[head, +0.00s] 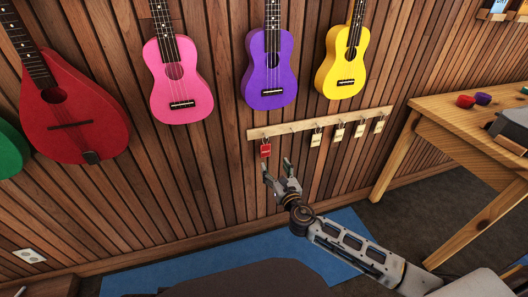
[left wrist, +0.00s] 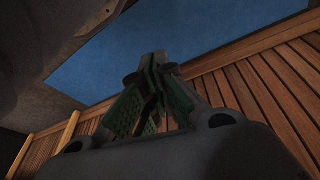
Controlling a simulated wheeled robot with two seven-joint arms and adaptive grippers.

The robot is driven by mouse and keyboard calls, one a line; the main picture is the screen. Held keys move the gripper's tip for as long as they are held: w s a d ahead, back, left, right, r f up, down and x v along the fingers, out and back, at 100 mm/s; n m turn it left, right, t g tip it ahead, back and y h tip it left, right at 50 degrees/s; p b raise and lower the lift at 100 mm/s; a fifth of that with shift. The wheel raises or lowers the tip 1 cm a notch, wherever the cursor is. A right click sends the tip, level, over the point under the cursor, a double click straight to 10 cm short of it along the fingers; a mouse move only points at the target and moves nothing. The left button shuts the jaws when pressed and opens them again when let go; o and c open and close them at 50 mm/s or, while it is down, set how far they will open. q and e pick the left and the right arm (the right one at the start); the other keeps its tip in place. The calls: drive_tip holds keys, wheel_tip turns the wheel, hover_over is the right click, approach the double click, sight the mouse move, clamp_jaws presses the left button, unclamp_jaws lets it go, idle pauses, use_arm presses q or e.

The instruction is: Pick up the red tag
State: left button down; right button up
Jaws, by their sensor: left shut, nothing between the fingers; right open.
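The red tag (head: 265,150) hangs at the left end of a wooden hook rail (head: 290,127) on the slatted wall, in the head view. My right gripper (head: 277,170) is just below and slightly right of the tag, its fingers open and pointing up toward it. I see a gap between fingers and tag, and nothing held. My left gripper (left wrist: 153,75) shows only in the left wrist view, shut and empty, with blue mat and wooden slats beyond it. The red tag is not visible in that view.
Several pale tags (head: 339,133) hang along the rail to the right. Pink (head: 178,85), purple (head: 268,75) and yellow (head: 342,70) ukuleles hang above. A wooden table (head: 460,130) stands at the right. A blue mat (head: 345,225) lies on the floor.

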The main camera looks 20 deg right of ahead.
drive_tip(key=shift+w, duration=0.1)
drive_tip(key=b, duration=0.1)
approach(265, 147)
drive_tip(key=shift+w, duration=1.4)
drive_tip(key=shift+w+a, duration=0.1)
drive_tip(key=shift+w, duration=0.6)
drive_tip(key=shift+w+b, duration=0.3)
drive_tip(key=shift+w, duration=0.15)
use_arm(q)
drive_tip(key=shift+s+d+r, duration=0.1)
drive_tip(key=shift+s+r, duration=0.05)
drive_tip(key=shift+r, duration=0.45)
drive_tip(key=shift+s+d+r, duration=0.1)
drive_tip(key=shift+s+r, duration=0.05)
drive_tip(key=shift+r, duration=0.4)
use_arm(e)
drive_tip(key=shift+r, duration=0.1)
use_arm(q)
drive_tip(key=shift+w+f+t, duration=0.1)
drive_tip(key=shift+w+t, duration=0.05)
drive_tip(key=shift+t, duration=0.15)
use_arm(e)
drive_tip(key=shift+w, duration=0.1)
